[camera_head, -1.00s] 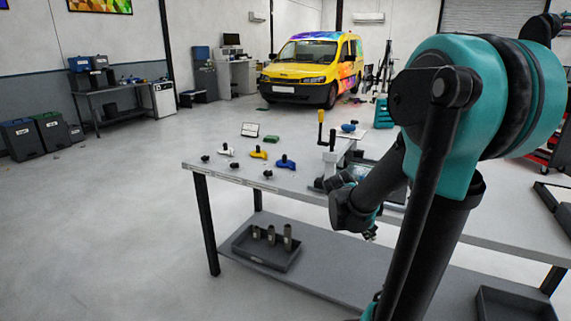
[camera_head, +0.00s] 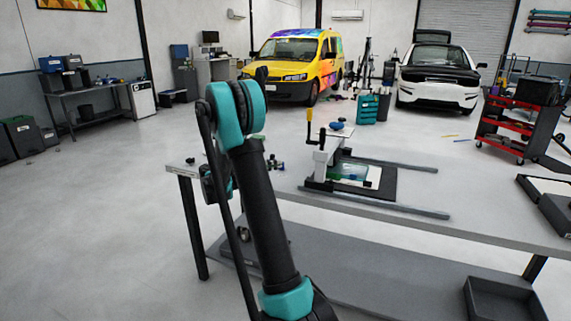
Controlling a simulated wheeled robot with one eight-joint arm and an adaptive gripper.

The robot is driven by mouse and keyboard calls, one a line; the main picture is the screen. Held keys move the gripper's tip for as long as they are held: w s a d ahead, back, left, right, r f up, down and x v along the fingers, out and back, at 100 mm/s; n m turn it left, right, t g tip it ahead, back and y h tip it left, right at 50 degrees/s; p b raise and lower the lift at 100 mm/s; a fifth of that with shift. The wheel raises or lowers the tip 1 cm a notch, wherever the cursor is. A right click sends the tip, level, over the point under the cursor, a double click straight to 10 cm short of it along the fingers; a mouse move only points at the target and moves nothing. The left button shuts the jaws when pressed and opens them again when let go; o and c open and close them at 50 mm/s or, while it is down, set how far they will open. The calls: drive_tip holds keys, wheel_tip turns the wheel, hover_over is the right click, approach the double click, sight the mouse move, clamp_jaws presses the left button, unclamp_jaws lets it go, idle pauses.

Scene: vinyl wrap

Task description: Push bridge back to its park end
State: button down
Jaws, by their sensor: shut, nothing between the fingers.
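The bridge (camera_head: 323,158) is a pale upright frame with a yellow-topped handle. It stands across two grey rails, close to their left end. The far rail (camera_head: 400,166) and near rail (camera_head: 385,206) run to the right along the table. A dark bed with a green-blue sheet (camera_head: 348,172) lies between them, beside the bridge. My gripper (camera_head: 212,188) is at the table's left part, left of the bridge and apart from it. It is shut and looks empty; my arm hides part of it, and the fingertips are hard to make out.
The grey table (camera_head: 470,228) has bare room right of the rails. Small dark and blue parts (camera_head: 275,164) lie near my arm, partly hidden. A blue item (camera_head: 337,126) sits behind the bridge. A red tool cart (camera_head: 508,125) stands beyond.

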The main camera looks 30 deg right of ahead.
drive_tip(key=shift+s+d, duration=0.65)
drive_tip(key=shift+d, duration=1.4)
drive_tip(key=shift+s+d, duration=0.65)
drive_tip(key=shift+d, duration=1.4)
drive_tip(key=shift+s+d, duration=0.65)
drive_tip(key=shift+d, duration=1.4)
